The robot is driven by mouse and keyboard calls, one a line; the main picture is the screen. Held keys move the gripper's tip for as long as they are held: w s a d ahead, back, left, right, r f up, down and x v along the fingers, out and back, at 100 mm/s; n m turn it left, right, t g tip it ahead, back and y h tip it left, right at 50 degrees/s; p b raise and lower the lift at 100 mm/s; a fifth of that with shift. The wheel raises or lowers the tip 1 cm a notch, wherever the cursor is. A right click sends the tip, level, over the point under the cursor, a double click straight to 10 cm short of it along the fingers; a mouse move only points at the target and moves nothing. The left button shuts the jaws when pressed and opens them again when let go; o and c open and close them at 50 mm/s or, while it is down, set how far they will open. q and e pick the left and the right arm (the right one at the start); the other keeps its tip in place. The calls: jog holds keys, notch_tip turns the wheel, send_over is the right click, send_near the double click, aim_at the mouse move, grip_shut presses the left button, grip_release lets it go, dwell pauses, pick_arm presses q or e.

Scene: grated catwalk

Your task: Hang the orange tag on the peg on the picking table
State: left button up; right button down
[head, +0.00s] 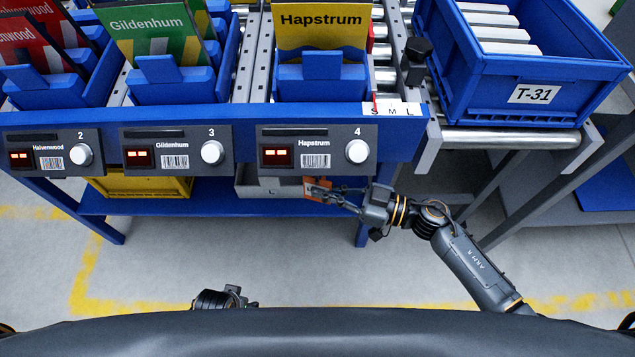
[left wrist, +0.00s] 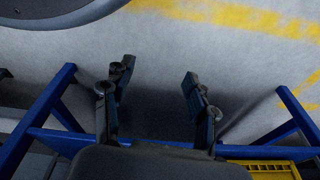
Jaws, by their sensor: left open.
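The small orange tag (head: 316,189) is at the fingertips of my right gripper (head: 329,194), which appears shut on it. They are in front of the picking table (head: 225,118), below the Hapstrum panel and before a grey bin. My left gripper (left wrist: 158,105) is open and empty in the left wrist view, with bare floor between its fingers. In the head view only a small part of the left arm shows, low at the front edge. I cannot clearly make out the peg. A thin red upright piece stands by the S M L label at the table's front edge.
Panels with knobs line the table front, including the Hapstrum panel (head: 316,148). Blue holders with signs stand above. A blue crate marked T-31 (head: 532,96) sits on rollers at right. A yellow bin (head: 140,187) and the grey bin (head: 283,187) are below. The floor in front is clear.

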pick_arm(q)
jog(key=shift+f, duration=0.35)
pick_arm(e)
jog(key=shift+s, duration=0.25)
pick_arm(q)
jog(key=shift+s+f, duration=0.4)
jog(key=shift+p, duration=0.35)
pick_arm(e)
jog(key=shift+s, duration=0.15)
pick_arm(q)
jog(key=shift+s+a+f, duration=0.15)
jog(key=shift+s+f, duration=0.5)
jog(key=shift+s, duration=0.1)
pick_arm(e)
jog(key=shift+s+r, duration=0.15)
jog(key=shift+s, duration=0.05)
pick_arm(q)
jog(key=shift+s+f+p, duration=0.1)
jog(key=shift+f+p, duration=0.15)
jog(key=shift+p, duration=0.05)
pick_arm(e)
jog(key=shift+s, duration=0.1)
pick_arm(q)
jog(key=shift+s+f, duration=0.1)
jog(key=shift+f, duration=0.15)
pick_arm(e)
jog(key=shift+s+r, duration=0.1)
